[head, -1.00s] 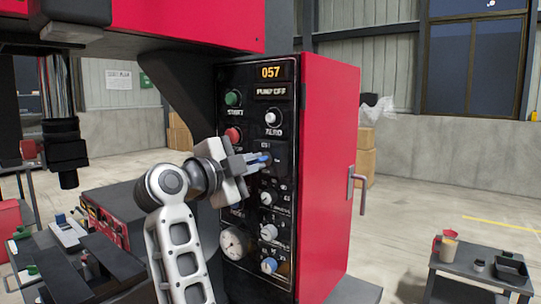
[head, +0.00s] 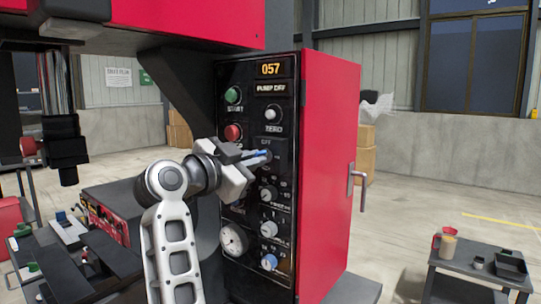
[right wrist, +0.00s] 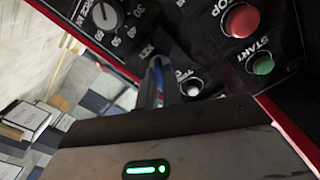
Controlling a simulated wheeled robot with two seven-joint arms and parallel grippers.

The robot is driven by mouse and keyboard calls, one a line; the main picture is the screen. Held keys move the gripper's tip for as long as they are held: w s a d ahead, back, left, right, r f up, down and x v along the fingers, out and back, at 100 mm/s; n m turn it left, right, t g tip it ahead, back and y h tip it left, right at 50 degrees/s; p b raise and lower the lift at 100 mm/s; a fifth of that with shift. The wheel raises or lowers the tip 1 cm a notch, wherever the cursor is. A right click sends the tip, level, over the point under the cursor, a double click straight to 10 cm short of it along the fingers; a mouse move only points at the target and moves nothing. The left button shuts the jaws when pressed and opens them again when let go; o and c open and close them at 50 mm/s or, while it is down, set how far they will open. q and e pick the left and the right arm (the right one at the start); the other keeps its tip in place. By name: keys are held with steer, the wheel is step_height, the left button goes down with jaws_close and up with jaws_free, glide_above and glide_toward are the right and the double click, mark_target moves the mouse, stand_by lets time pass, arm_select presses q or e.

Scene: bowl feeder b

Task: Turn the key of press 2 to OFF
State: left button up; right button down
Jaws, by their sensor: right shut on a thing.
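The red press cabinet (head: 330,170) carries a black control panel (head: 285,203) on its front. My right gripper (head: 265,154) is at the key switch, in the middle of the panel under a small OFF label (head: 265,141). Its fingers are shut on the key, which they mostly hide. In the right wrist view the fingers (right wrist: 157,82), with a blue strip, reach the panel beside lettering that seems to read KEY. The key's exact angle cannot be told. No press number is readable. My left gripper is not in view.
The display (head: 271,69) reads 057, with PUMP OFF below. A side table (head: 470,262) stands at right.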

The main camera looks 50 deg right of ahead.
steer(key=n, duration=0.3)
steer(key=shift+n, duration=0.3)
steer(key=n, duration=0.3)
steer(key=shift+n, duration=0.4)
steer(key=c, duration=1.5)
jaws_free()
steer(key=shift+s+a+f, duration=0.1)
steer(key=shift+s+a, duration=0.05)
steer(key=shift+a, duration=1.7)
steer(key=shift+s+a, duration=0.1)
steer(key=shift+a, duration=1.7)
